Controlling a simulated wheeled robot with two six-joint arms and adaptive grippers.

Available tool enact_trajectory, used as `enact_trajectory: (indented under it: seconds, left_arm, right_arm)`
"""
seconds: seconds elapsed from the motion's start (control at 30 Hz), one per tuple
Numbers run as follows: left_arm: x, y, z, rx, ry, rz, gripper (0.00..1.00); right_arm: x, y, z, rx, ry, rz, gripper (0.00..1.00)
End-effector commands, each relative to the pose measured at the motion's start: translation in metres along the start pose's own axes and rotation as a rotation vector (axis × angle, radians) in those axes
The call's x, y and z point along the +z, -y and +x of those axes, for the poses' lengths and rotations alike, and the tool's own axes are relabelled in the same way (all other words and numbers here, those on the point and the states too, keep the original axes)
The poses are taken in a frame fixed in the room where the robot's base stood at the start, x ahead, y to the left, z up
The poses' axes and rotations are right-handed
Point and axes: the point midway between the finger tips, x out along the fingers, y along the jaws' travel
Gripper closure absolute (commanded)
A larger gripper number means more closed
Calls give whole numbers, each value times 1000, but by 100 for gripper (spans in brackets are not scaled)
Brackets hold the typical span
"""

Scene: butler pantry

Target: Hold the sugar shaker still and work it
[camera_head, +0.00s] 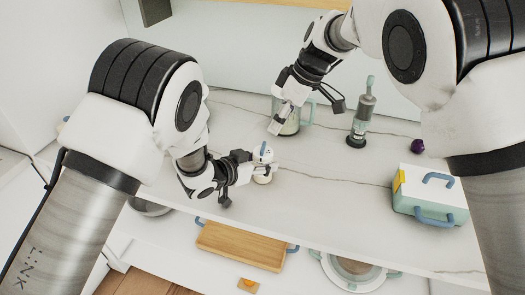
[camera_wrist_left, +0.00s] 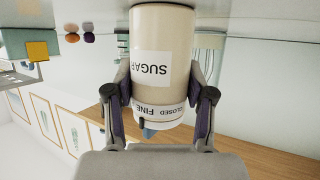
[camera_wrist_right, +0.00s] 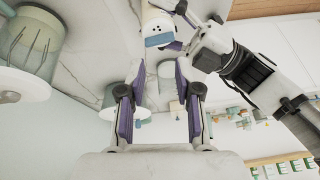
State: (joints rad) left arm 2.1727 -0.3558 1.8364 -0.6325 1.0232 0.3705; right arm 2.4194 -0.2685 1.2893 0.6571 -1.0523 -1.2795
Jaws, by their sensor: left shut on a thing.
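The cream sugar shaker (camera_head: 262,178) stands on the marble counter (camera_head: 330,165), with a white cap and a blue tab on top. My left gripper (camera_head: 250,168) is shut on it from the left. In the left wrist view the shaker (camera_wrist_left: 163,35) shows a SUGAR label and a ring reading CLOSED and FINE, with both left fingers (camera_wrist_left: 162,100) against its sides near the ring. My right gripper (camera_head: 306,113) is open and empty, above and behind the shaker. In the right wrist view the shaker's holed cap (camera_wrist_right: 158,24) appears beyond the open fingers (camera_wrist_right: 160,75).
A pale green jar (camera_head: 291,127) stands partly behind my right gripper. A grey-green grinder (camera_head: 361,118), a purple ball (camera_head: 417,146) and a white-lidded green box (camera_head: 430,200) are to the right. A wooden board (camera_head: 240,246) and a pot (camera_head: 352,272) are lower in front.

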Motion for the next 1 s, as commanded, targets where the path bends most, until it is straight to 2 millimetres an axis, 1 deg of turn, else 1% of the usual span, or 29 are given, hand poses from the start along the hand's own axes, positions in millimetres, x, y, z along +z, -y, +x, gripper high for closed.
enact_trajectory:
  seconds: [0.03,0.1,0.2,0.37,1.0]
  left_arm:
    - [3,-1,0,1,7,-2,90]
    - [3,-1,0,1,7,-2,90]
    - [3,-1,0,1,7,-2,90]
    - [3,-1,0,1,7,-2,90]
    - [3,-1,0,1,7,-2,90]
  right_arm:
    - [1,0,-1,0,-5,-74,67]
    - [1,0,-1,-1,-9,-156,67]
    - [2,0,0,-2,-12,-209,67]
    - [2,0,8,-3,-11,-216,67]
    - [1,0,68,-3,-12,-213,67]
